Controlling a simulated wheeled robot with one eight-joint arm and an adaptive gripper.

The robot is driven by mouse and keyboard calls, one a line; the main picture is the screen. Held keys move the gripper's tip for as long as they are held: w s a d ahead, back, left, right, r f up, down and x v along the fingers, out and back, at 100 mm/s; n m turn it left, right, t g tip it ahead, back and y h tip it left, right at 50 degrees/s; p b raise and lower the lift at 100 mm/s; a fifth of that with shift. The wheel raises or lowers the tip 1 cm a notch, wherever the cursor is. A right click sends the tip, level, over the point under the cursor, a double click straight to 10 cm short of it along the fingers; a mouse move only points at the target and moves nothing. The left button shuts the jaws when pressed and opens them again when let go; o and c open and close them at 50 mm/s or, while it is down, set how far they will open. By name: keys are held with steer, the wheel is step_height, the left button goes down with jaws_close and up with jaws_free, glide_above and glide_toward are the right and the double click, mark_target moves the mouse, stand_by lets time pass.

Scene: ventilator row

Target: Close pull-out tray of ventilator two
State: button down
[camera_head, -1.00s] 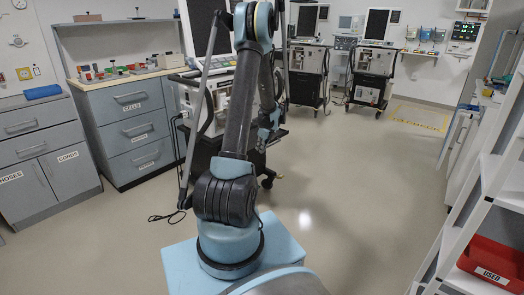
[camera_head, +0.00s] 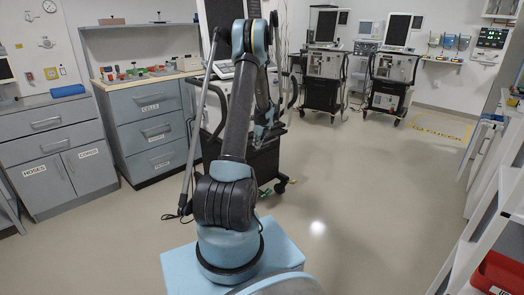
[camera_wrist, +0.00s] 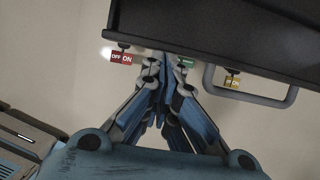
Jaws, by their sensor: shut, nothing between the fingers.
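The nearest ventilator (camera_head: 210,117) stands behind my arm in the head view, partly hidden by it. Two more ventilators, a middle one (camera_head: 323,65) and a right one (camera_head: 394,68), stand at the back; I cannot read any number on them. In the wrist view a dark flat panel (camera_wrist: 225,38), which may be a tray or cart edge, spans the top, with a grey looped handle (camera_wrist: 248,97) below it. My gripper (camera_wrist: 167,60) is shut and empty, its fingertips close under the panel's edge; contact is unclear. In the head view it is small (camera_head: 264,136) beside the nearest ventilator.
A drawer cabinet (camera_head: 150,125) stands left of the nearest ventilator. A white shelf (camera_head: 490,215) stands at right. The floor (camera_head: 370,190) between is clear.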

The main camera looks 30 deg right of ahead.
steer(key=w, duration=0.2)
steer(key=w+a, duration=0.1)
steer(key=w, duration=0.1)
steer(key=w+a, duration=0.1)
steer(key=w, duration=0.2)
